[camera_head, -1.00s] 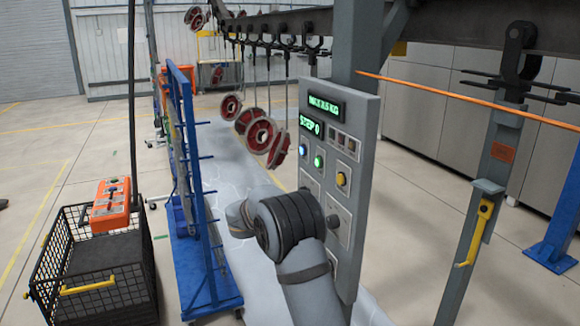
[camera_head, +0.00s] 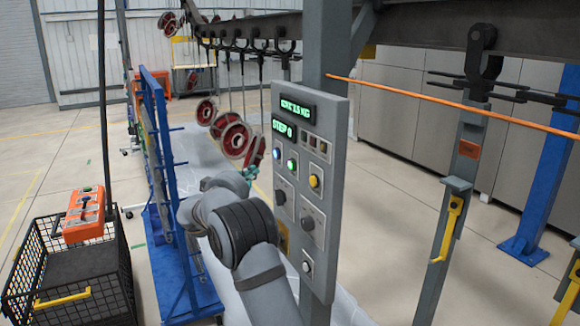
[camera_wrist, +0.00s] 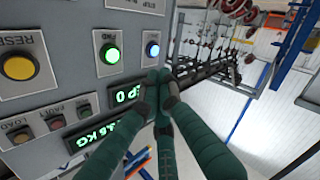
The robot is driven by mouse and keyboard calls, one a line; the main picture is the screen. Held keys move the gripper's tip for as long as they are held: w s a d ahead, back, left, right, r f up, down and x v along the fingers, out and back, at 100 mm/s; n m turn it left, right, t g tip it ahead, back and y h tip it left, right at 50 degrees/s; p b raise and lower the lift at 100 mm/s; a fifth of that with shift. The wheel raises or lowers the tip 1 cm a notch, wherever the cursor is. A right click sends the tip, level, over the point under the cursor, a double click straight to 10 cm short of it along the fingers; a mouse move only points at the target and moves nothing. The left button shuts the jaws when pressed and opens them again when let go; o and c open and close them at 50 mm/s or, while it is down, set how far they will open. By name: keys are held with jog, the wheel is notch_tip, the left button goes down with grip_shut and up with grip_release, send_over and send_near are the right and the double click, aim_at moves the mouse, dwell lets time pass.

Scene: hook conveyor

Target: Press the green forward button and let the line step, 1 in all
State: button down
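The grey control panel (camera_head: 335,150) stands in front of me, and its green lit button (camera_head: 291,165) sits near its left edge. The green button also shows bright in the wrist view (camera_wrist: 111,54). The display (camera_head: 284,129) reads STEP 0. My gripper (camera_head: 250,173) is just left of the panel. In the wrist view its dark green fingers (camera_wrist: 158,80) meet at the tips, shut and empty. The tips appear below and to the right of the green button there, close to the blue one. I cannot tell how far they are from the panel face.
A blue lit button (camera_head: 276,153) and a yellow button (camera_head: 314,181) flank the green one. Red hub-like parts (camera_head: 236,138) hang from the conveyor behind the panel. A blue rack (camera_head: 160,190) and a black wire basket (camera_head: 70,285) stand left.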

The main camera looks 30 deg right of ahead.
aim_at(291, 165)
jog(key=d, duration=0.8)
jog(key=shift+d, duration=0.4)
jog(key=shift+s, duration=0.1)
jog(key=shift+d+f+b, duration=0.15)
jog(key=shift+d+b, duration=0.1)
jog(key=shift+b, duration=0.15)
dwell(1.0)
